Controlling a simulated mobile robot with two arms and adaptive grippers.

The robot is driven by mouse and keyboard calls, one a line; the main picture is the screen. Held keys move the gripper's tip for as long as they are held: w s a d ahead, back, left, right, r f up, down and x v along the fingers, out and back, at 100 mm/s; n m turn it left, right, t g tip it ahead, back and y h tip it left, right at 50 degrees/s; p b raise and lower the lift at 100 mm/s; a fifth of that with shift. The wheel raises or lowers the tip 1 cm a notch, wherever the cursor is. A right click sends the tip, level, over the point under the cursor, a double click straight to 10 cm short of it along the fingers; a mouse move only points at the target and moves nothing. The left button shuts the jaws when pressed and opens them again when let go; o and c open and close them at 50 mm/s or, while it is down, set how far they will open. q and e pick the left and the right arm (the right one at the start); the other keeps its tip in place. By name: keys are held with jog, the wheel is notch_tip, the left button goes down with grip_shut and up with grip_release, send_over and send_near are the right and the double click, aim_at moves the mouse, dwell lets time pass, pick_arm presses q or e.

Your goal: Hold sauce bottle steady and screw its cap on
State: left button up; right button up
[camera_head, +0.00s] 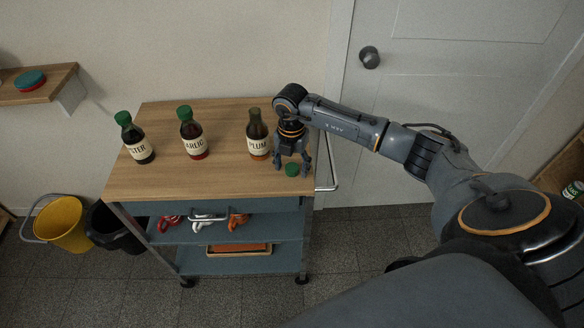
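A plum sauce bottle (258,139) stands upright on the wooden top of the cart (224,176), with no green cap visible on its neck. A green cap (292,170) lies on the cart top near its front right corner. My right gripper (292,168) points down with its fingers apart, just above or around the cap. I cannot tell whether the fingers touch it. The gripper is just right of the plum bottle. My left gripper is not in view.
Two green-capped sauce bottles, one labelled garlic (194,139) and one farther left (137,143), stand on the cart. A push handle (333,170) juts from its right side. A yellow bucket (61,224) and black bin (116,230) stand left. A wall shelf (40,92) holds a teal-and-red round object.

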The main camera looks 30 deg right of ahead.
jog(key=c, duration=0.6)
jog(key=shift+c, duration=0.2)
jog(key=shift+r, duration=0.15)
jog(key=shift+r, duration=0.2)
notch_tip(320, 180, up, 2)
jog(key=shift+b, duration=0.9)
jog(key=s+a+r+b, duration=0.3)
jog(key=s+a+r, duration=0.6)
jog(key=a+r, duration=0.1)
jog(key=shift+a+r, duration=0.2)
jog(key=shift+a, duration=0.25)
jog(key=shift+w, duration=0.1)
